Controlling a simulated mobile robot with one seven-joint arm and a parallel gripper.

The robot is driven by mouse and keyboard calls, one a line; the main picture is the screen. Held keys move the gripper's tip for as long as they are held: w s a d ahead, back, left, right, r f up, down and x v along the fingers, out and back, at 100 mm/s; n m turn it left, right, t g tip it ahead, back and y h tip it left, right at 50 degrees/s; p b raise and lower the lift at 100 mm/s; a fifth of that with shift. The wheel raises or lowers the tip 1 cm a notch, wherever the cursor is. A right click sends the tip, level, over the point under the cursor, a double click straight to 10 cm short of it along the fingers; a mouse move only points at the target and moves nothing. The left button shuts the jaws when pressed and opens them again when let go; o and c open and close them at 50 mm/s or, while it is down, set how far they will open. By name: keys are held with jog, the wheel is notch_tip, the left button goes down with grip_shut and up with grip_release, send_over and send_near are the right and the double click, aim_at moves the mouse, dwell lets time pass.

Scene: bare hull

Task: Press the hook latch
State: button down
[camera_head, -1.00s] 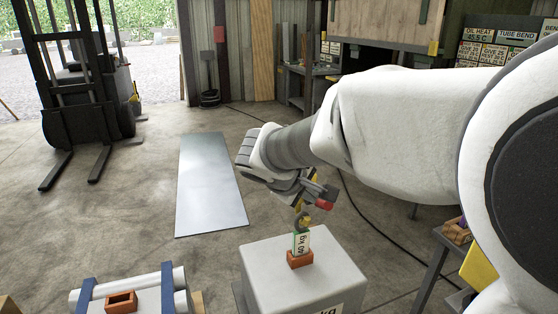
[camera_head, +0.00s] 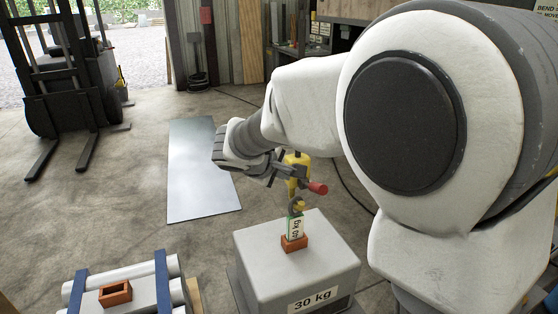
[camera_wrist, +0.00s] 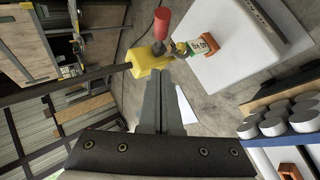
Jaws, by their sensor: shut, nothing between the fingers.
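A yellow hook body (camera_head: 297,170) hangs above the grey block, with a red-ended lever (camera_head: 318,188) on its right side. Below it a dark hook (camera_head: 295,206) meets a green-and-white tag (camera_head: 295,228) marked in kg. In the wrist view the yellow body (camera_wrist: 147,60), red end (camera_wrist: 162,22) and tag (camera_wrist: 201,45) show beyond my fingertips. My gripper (camera_wrist: 160,76) is shut and empty, its tips close to the yellow body; I cannot tell if they touch. In the head view my gripper (camera_head: 274,168) is just left of the yellow body.
Pipes with blue straps (camera_head: 161,285) and an orange box (camera_head: 115,292) are at lower left. A metal sheet (camera_head: 200,175) lies on open floor; a forklift (camera_head: 65,85) stands behind.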

aim_at(311, 188)
jog(key=shift+w+d+f+p, duration=0.1)
jog(key=shift+w+d+f, duration=0.7)
jog(key=shift+d+f, duration=0.35)
jog(key=shift+w+d+f+p, duration=0.15)
jog(key=shift+w+d+f, duration=0.7)
jog(key=shift+d+f, duration=0.3)
jog(key=shift+w+d+f+p, duration=0.1)
jog(key=shift+w+d+f, duration=0.7)
jog(key=shift+d+f, duration=0.3)
jog(key=shift+a, duration=0.1)
jog(key=shift+f+b, duration=0.35)
jog(key=shift+b, duration=0.35)
jog(key=shift+f+b, duration=0.1)
jog(key=shift+b, duration=0.35)
jog(key=shift+s+t+b, duration=0.2)
jog(key=shift+t+b, duration=0.1)
